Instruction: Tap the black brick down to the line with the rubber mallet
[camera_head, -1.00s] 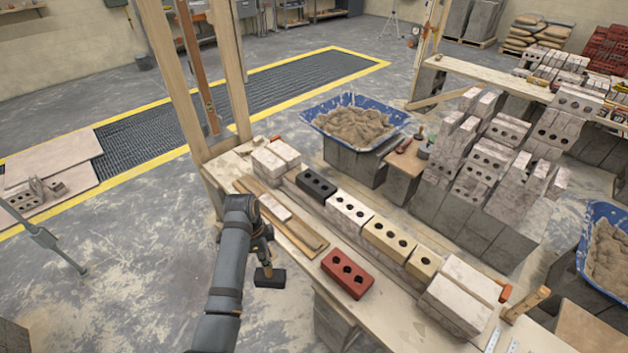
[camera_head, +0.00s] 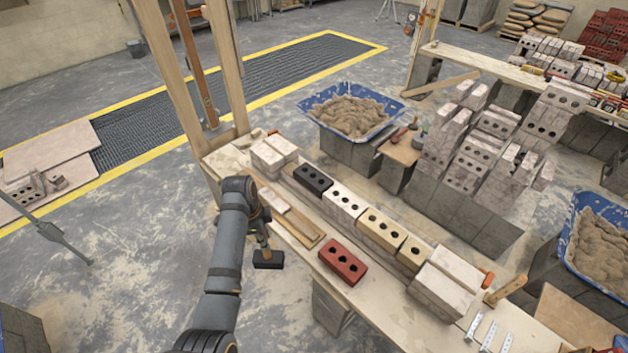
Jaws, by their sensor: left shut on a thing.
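The black brick (camera_head: 313,179) with holes in its top sits at the far left end of a brick row on the plank bench. A white brick (camera_head: 345,200) is to its right. My left gripper (camera_head: 262,226) is at the bench's near edge, left of and nearer than the black brick, partly hidden by my own arm. It is shut on the rubber mallet (camera_head: 268,259), whose black head hangs below on a short visible stretch of handle, apart from the brick. The line cannot be made out. My right gripper is out of view.
Yellow bricks (camera_head: 383,230) continue the row. A red brick (camera_head: 343,264) lies on the bench in front. Pale bricks (camera_head: 273,155) stand behind the black brick, near a wooden post (camera_head: 228,67). A blue mortar tub (camera_head: 308,104) stands beyond. Open floor lies left.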

